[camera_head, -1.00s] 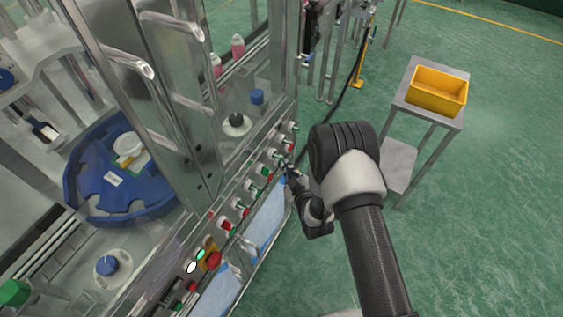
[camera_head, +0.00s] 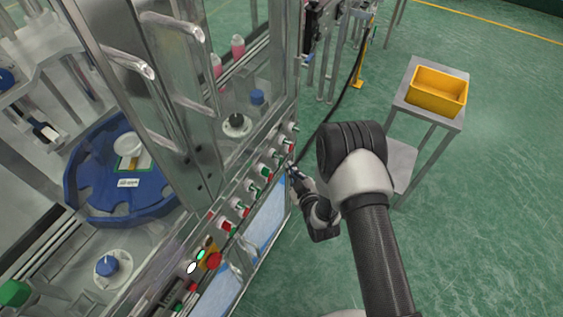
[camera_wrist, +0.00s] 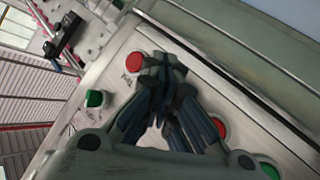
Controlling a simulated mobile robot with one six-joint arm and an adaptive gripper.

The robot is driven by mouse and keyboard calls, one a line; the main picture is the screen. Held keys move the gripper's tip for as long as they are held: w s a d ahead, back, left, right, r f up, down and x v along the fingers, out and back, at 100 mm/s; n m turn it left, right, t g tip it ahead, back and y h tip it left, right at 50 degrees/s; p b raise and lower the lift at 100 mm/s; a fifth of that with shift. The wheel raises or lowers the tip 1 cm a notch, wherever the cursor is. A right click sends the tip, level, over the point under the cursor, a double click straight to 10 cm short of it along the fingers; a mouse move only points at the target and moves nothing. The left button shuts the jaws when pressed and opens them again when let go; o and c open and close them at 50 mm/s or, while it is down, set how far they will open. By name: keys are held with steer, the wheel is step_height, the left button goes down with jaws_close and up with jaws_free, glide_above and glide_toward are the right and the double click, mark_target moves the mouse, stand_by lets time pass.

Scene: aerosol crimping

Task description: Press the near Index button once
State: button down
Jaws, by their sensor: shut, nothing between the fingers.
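A row of green and red buttons (camera_head: 254,189) runs along the sloped front panel of the machine. No label is legible, so I cannot tell which one is the near Index button. My gripper (camera_head: 291,168) is at the right edge of this panel, toward the far half of the row. In the wrist view my gripper (camera_wrist: 163,66) is shut and empty, its fingertips over the panel beside a red button (camera_wrist: 135,62). A green button (camera_wrist: 95,98) lies to the left. Another red button (camera_wrist: 220,128) is partly hidden by a finger, and a green button (camera_wrist: 269,170) is at lower right.
A blue turntable (camera_head: 88,196) is inside the machine, behind metal door handles. A red knob (camera_head: 214,260) and lit lamps are at the panel's near end. A yellow bin (camera_head: 437,92) stands on a metal table at right. Green floor is clear between.

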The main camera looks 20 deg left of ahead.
steer(key=d, duration=0.5)
steer(key=shift+s, duration=0.2)
stand_by(0.9)
steer(key=w+d+r+m+h, duration=0.2)
steer(key=w+d+r+h, duration=0.3)
steer(key=r, duration=0.6)
steer(key=w+d+r+m+h, duration=0.1)
steer(key=w+d+r+m, duration=0.15)
steer(key=d+r, duration=0.6)
steer(key=s+d+r+m+g+h, duration=0.1)
steer(key=s+d+r+m, duration=0.1)
steer(key=s+d+r, duration=0.3)
steer(key=s+d+r+m+g+h, duration=0.1)
steer(key=s+d+r+m, duration=0.2)
steer(key=r, duration=0.4)
steer(key=s+d+r+m+g, duration=0.1)
steer(key=s+d+r, duration=0.1)
steer(key=s, duration=0.6)
steer(key=s+d+r+m+g+h, duration=0.1)
steer(key=s+d+r+m, duration=0.1)
steer(key=s, duration=0.7)
steer(key=s+d+r+m+g, duration=0.1)
steer(key=s+d, duration=0.3)
steer(key=s, duration=0.5)
steer(key=shift+r+g+h, duration=0.4)
steer(key=shift+r+g, duration=0.05)
steer(key=shift+g, duration=0.15)
